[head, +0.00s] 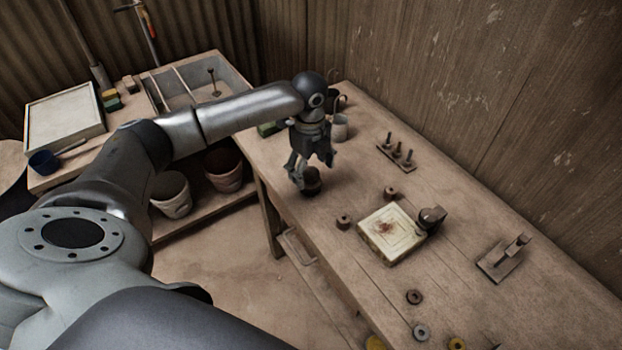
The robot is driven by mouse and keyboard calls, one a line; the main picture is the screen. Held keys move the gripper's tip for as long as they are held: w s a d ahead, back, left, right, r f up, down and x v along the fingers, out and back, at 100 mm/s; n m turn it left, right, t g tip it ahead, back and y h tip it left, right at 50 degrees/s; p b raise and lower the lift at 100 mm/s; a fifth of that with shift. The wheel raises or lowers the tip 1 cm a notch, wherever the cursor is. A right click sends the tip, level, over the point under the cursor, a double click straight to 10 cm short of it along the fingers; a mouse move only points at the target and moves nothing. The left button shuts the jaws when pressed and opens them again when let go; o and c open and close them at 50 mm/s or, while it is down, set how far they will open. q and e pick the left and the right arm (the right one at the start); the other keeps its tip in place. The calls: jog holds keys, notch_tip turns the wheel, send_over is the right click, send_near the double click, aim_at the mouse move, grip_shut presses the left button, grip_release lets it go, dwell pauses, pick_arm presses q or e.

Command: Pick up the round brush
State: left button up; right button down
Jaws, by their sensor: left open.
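A small dark round object (311,184), which looks like the round brush, stands on the wooden bench near its left edge. My left gripper (306,177) is open and points down at it, with its fingers at or just above its top. One finger is on the left side; the other is partly hidden, and I cannot tell whether they touch it. My right gripper is not in view.
A pale tile (388,234) lies on the bench, with a dark rounded tool (432,218) at its right corner. Small brown cylinders (344,222) stand nearby. A pegged rack (396,157) and a metal cup (340,128) are further back. A wooden fixture (504,260) stands right.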

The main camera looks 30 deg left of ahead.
aim_at(309, 172)
pick_arm(q)
jog(key=shift+s+f+p, duration=0.2)
jog(key=shift+f, duration=0.45)
jog(key=shift+s+f+p, duration=0.15)
jog(key=shift+f, duration=0.45)
jog(key=shift+a+f, duration=0.1)
jog(key=shift+f, duration=0.5)
jog(key=shift+w, duration=0.15)
jog(key=c, duration=1.1)
jog(key=shift+c, duration=0.2)
jog(key=shift+r, duration=0.15)
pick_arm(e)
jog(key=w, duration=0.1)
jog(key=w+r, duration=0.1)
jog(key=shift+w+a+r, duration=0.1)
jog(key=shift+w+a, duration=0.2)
